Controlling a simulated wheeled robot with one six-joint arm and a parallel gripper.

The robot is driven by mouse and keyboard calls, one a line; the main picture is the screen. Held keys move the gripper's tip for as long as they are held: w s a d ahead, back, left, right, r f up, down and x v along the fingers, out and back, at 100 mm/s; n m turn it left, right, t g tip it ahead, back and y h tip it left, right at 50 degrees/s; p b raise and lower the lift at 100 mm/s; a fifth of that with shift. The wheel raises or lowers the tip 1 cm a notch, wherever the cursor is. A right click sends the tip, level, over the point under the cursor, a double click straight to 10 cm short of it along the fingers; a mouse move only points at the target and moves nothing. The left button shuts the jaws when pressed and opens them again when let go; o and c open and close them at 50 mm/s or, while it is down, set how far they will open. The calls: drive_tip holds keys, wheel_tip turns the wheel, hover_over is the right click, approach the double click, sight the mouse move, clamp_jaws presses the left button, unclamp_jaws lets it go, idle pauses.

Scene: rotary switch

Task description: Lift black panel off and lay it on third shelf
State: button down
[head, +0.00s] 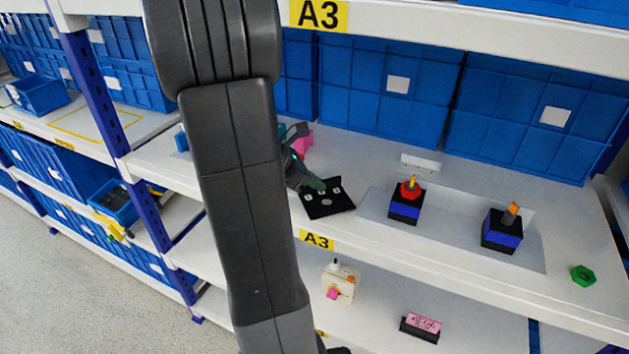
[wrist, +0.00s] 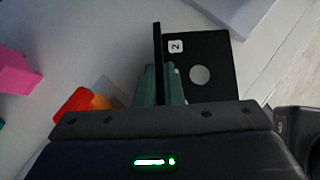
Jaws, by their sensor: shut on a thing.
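The black panel (head: 329,201) is flat and square, with small white labels and a grey round spot. It is at the middle A3 shelf's front, left of the grey plate; I cannot tell whether it touches the shelf. My gripper (head: 312,186) is at its back left edge, partly hidden behind my arm. In the wrist view the panel (wrist: 215,80) shows a "2" label and a thin upright black fin (wrist: 157,45). The green fingers (wrist: 160,86) are shut on the panel at this fin. The shelf (head: 375,165) bears the A3 tag below.
Two black-and-blue switch boxes, one with a red knob (head: 406,204) and one with an orange knob (head: 502,231), stand on the grey plate (head: 455,235). A green nut (head: 583,276) lies right. Blue bins (head: 390,90) line the back. A pink block (wrist: 15,72) is left.

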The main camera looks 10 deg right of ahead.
drive_tip(key=shift+s+f+b, duration=0.1)
drive_tip(key=shift+f+b, duration=0.35)
drive_tip(key=shift+f, duration=0.25)
drive_tip(key=c, duration=1.5)
unclamp_jaws()
drive_tip(key=shift+s, duration=0.1)
drive_tip(key=shift+f, duration=0.1)
